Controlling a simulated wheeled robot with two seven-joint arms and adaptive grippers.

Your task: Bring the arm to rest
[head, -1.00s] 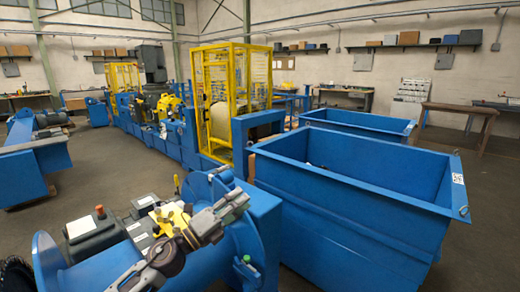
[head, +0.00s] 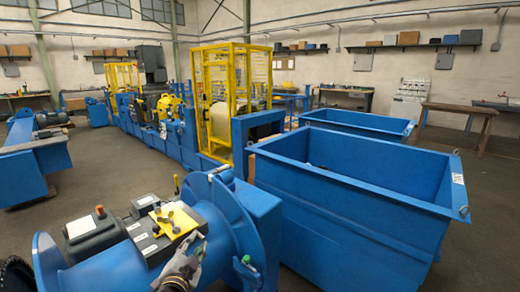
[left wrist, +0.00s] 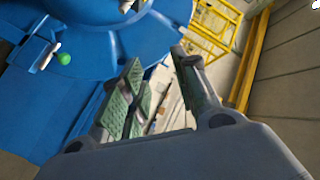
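My left gripper (head: 194,246) is at the bottom of the head view, in front of the blue drum-shaped machine. In the left wrist view its two green-padded fingers (left wrist: 162,88) stand apart with nothing between them. The gripper is empty. A yellow plate with dark linked parts on it (head: 174,221) lies on top of the machine, just above and left of the gripper in the head view. My right gripper is in neither view.
The blue machine's round flange (head: 232,215) rises right of the gripper. A large blue bin (head: 345,205) stands further right. A grey box with an orange knob (head: 95,235) sits on the left. A yellow cage (head: 213,100) is behind. Open floor (head: 125,170) lies to the left.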

